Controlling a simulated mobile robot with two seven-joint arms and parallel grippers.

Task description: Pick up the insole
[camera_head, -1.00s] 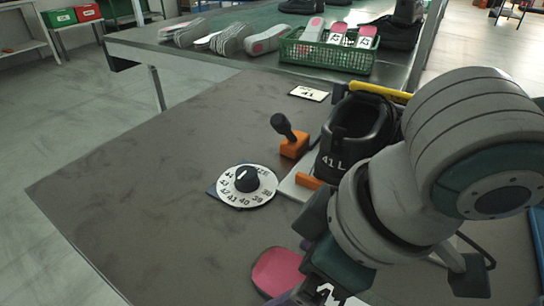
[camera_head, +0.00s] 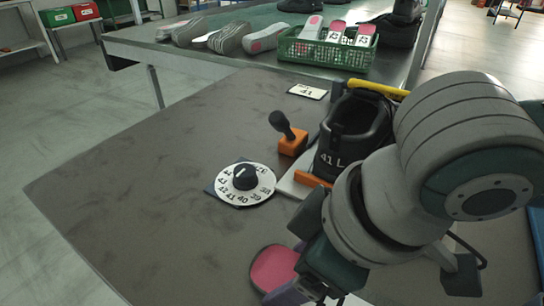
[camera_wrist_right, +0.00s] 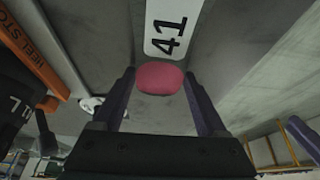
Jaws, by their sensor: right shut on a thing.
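The insole shows its pink end (camera_head: 273,267) at the bottom of the head view, partly covered by my right gripper (camera_head: 298,292). In the right wrist view its pink pad (camera_wrist_right: 160,78) lies between the two dark fingers of my right gripper (camera_wrist_right: 162,98), and a white label reading 41 (camera_wrist_right: 172,27) is beyond it. My right gripper is shut on the insole. Whether the insole touches the table is hidden. My left gripper is not in view.
A black shoe marked 41 L (camera_head: 352,135) stands in a holder right of an orange-based lever (camera_head: 292,142). A numbered dial (camera_head: 243,184) and a 41 card (camera_head: 307,91) lie nearby. A green basket (camera_head: 326,57) of insoles is farther back. The left table area is clear.

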